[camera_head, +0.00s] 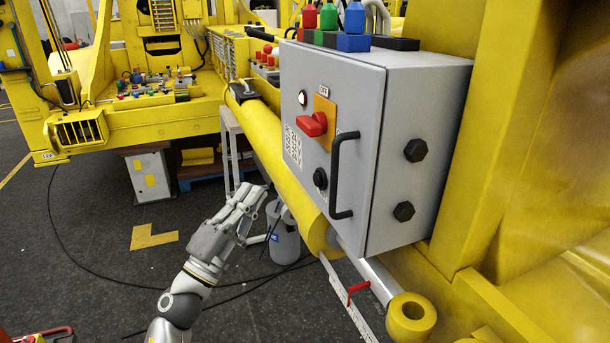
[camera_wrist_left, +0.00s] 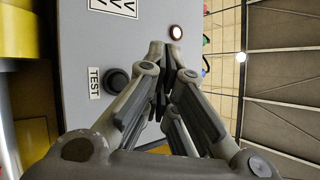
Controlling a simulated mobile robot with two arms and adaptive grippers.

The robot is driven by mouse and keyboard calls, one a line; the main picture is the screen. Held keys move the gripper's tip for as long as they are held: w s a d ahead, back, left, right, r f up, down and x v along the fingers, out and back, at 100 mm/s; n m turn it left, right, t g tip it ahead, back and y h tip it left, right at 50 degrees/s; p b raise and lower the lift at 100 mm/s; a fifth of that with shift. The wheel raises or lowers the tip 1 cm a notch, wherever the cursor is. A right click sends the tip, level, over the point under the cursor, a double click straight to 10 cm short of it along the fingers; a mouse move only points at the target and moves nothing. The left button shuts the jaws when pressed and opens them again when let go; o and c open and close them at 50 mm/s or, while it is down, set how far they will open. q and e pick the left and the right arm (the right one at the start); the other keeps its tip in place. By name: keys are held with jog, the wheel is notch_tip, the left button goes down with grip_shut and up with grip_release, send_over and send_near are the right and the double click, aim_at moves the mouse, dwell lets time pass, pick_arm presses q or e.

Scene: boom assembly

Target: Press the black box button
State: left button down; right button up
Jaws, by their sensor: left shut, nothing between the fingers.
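The grey control box (camera_head: 334,110) shows on the right of the head view. Its front carries a round black button (camera_head: 320,178) low down, left of a black bar handle (camera_head: 343,178). In the left wrist view the black button (camera_wrist_left: 116,81) sits beside a "TEST" label (camera_wrist_left: 95,82). My left gripper (camera_head: 266,192) is shut and empty, left of the button in the head view. In the wrist view its fingertips (camera_wrist_left: 167,50) show to the right of the button and above it, not over it. Contact with the box cannot be told. My right gripper is out of view.
A red rotary switch (camera_head: 313,125) and a lit white lamp (camera_head: 302,98) are above the button. A yellow cylinder (camera_head: 275,160) runs behind my left gripper. A grey bucket (camera_head: 284,240) stands beyond it. Open dark floor lies to the left.

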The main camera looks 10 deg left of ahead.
aim_at(319, 179)
pick_arm(q)
jog(key=shift+s+a+r+m, duration=0.1)
jog(key=shift+s+r+m, duration=0.2)
jog(key=shift+r, duration=0.25)
jog(key=shift+w, duration=0.1)
jog(key=w+d, duration=0.5)
jog(key=d, duration=0.2)
jog(key=shift+d, duration=0.15)
jog(key=shift+d, duration=0.15)
dwell(1.3)
jog(key=shift+w+d, duration=0.2)
jog(key=shift+w+d+b, duration=0.25)
jog(key=shift+d+b, duration=0.05)
jog(key=shift+d, duration=0.1)
dwell(1.0)
jog(key=shift+a, duration=0.1)
jog(key=shift+s+a, duration=0.5)
jog(key=shift+a, duration=0.1)
